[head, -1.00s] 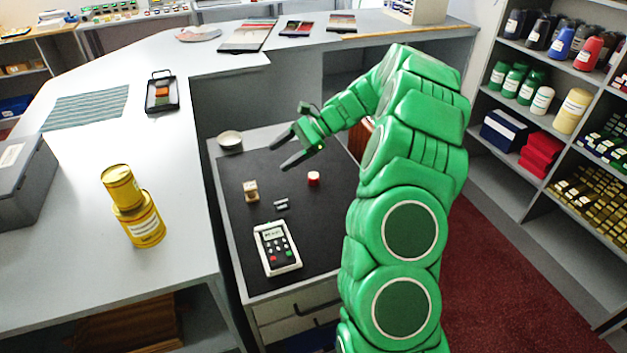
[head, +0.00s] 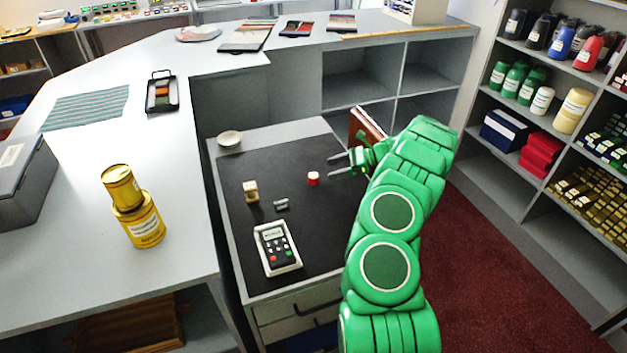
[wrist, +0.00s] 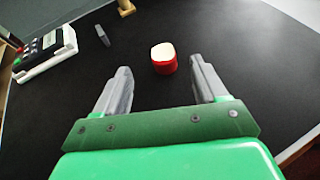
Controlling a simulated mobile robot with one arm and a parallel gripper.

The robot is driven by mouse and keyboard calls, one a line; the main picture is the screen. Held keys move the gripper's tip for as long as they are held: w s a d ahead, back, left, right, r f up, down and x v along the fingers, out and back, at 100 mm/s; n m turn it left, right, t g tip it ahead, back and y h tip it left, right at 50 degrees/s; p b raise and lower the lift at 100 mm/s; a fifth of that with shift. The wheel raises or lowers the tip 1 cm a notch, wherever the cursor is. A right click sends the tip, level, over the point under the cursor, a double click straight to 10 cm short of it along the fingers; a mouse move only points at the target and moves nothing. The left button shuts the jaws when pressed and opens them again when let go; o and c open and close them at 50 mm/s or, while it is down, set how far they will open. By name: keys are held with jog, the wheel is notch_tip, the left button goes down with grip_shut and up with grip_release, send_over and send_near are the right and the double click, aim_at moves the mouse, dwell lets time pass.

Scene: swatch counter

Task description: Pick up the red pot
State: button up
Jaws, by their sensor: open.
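The red pot (head: 313,179) is small and round with a pale top. It stands upright on the black top of the low drawer cabinet (head: 330,217). My gripper (head: 336,165) is open and empty, just right of the pot in the head view. In the wrist view the pot (wrist: 164,58) lies ahead of my gripper (wrist: 160,82), between the lines of the two fingers and a little beyond their tips. The fingers do not appear to touch it.
A brown book-like object (head: 367,127) stands behind my gripper. Yellow tins (head: 138,215) stand on the left counter.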

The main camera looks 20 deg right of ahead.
aim_at(316, 176)
jog(key=shift+d+f, duration=0.1)
jog(key=shift+f, duration=0.1)
jog(key=shift+x, duration=1.05)
jog(key=shift+d+f+x, duration=0.1)
jog(key=shift+f+x, duration=0.05)
jog(key=shift+x, duration=0.8)
jog(key=shift+d+f+x, duration=0.1)
jog(key=shift+f+x, duration=0.1)
jog(key=shift+x, duration=0.7)
jog(key=shift+d+f+x, duration=0.1)
jog(key=shift+f+x, duration=0.05)
jog(key=shift+x, duration=0.8)
jog(key=shift+w, duration=0.1)
jog(key=shift+c, duration=0.2)
jog(key=c, duration=1.1)
jog(key=shift+r, duration=0.1)
